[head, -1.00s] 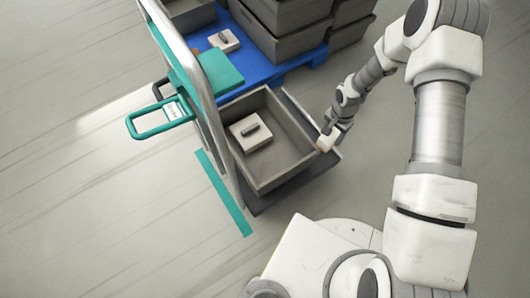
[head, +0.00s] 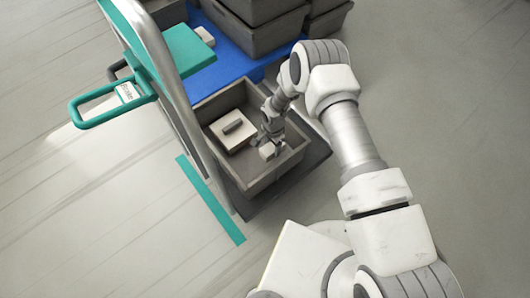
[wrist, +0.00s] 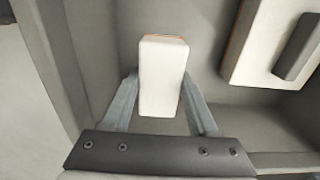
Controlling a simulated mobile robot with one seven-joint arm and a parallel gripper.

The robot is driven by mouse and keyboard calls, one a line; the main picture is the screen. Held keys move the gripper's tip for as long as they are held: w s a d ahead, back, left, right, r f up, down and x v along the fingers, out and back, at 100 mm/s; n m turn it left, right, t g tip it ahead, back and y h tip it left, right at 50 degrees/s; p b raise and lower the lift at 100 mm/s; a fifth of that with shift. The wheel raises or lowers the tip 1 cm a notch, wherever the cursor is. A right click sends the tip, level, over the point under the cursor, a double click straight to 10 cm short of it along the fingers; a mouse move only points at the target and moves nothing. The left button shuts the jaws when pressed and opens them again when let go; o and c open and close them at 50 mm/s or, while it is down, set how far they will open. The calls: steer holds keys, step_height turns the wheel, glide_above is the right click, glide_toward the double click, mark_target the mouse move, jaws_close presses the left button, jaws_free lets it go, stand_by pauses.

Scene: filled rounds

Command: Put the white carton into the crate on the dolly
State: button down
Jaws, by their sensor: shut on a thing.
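My gripper (head: 268,143) is shut on the white carton (head: 267,151), a small upright block. In the wrist view the carton (wrist: 161,78) stands between the two fingers (wrist: 160,103), with a thin orange edge at its far end. Gripper and carton are over or inside the grey crate (head: 273,176), in its right part. I cannot tell whether the carton touches the crate floor. The crate sits on a dark dolly (head: 320,158). My fingers partly hide the carton in the head view.
A larger pale box with a grey handle (head: 218,140) lies in the crate's left part; it shows in the wrist view too (wrist: 246,45). A metal-framed trolley with a teal handle (head: 75,122) stands left. Behind are a blue pallet (head: 228,66) and stacked grey crates (head: 270,42).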

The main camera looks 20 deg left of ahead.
mark_target(272, 146)
steer(key=shift+f+b, duration=0.95)
steer(key=shift+f, duration=1.9)
steer(key=shift+f, duration=0.15)
steer(key=shift+c, duration=0.9)
jaws_free()
step_height(272, 146, up, 12)
steer(key=p, duration=0.4)
steer(key=shift+r, duration=0.25)
